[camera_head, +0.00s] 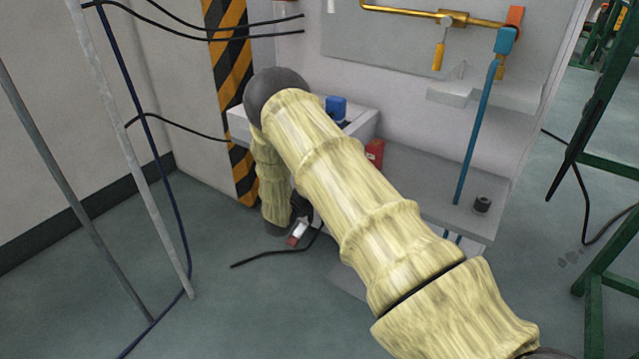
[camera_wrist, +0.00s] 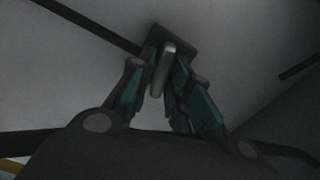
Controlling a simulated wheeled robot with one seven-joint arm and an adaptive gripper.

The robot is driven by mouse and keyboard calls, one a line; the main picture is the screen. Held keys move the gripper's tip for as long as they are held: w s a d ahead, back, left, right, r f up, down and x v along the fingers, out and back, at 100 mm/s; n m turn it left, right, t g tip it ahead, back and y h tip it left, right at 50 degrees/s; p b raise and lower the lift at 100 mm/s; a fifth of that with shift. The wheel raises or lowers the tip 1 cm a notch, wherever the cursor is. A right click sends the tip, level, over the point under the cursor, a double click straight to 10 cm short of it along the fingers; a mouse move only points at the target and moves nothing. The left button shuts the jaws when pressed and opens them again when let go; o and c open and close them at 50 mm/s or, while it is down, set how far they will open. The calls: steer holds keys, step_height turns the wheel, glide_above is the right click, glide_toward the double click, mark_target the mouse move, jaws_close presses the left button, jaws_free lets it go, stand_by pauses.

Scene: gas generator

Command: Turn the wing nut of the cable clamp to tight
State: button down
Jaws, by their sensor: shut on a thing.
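In the wrist view my gripper (camera_wrist: 166,78) has its dark, teal-padded fingers closed around a light grey metal piece, which looks like the wing nut (camera_wrist: 163,66). The wing nut stands lengthwise between the fingertips. Just beyond it is a dark block (camera_wrist: 180,38), seemingly the cable clamp, against a grey surface. The view is dim, so the nut's exact contact with each finger is hard to make out. In the head view my arm hides the wing nut and clamp.
A blue knob (camera_head: 336,107) and red block (camera_head: 375,152) sit beside my arm. Cables hang at left; a green frame (camera_head: 597,270) stands right. Floor at left is mostly open.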

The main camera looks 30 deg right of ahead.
steer(key=shift+f+m, duration=0.1)
steer(key=shift+m, duration=1.2)
steer(key=c, duration=1.5)
jaws_free()
steer(key=v, duration=1.2)
steer(key=shift+w, duration=0.1)
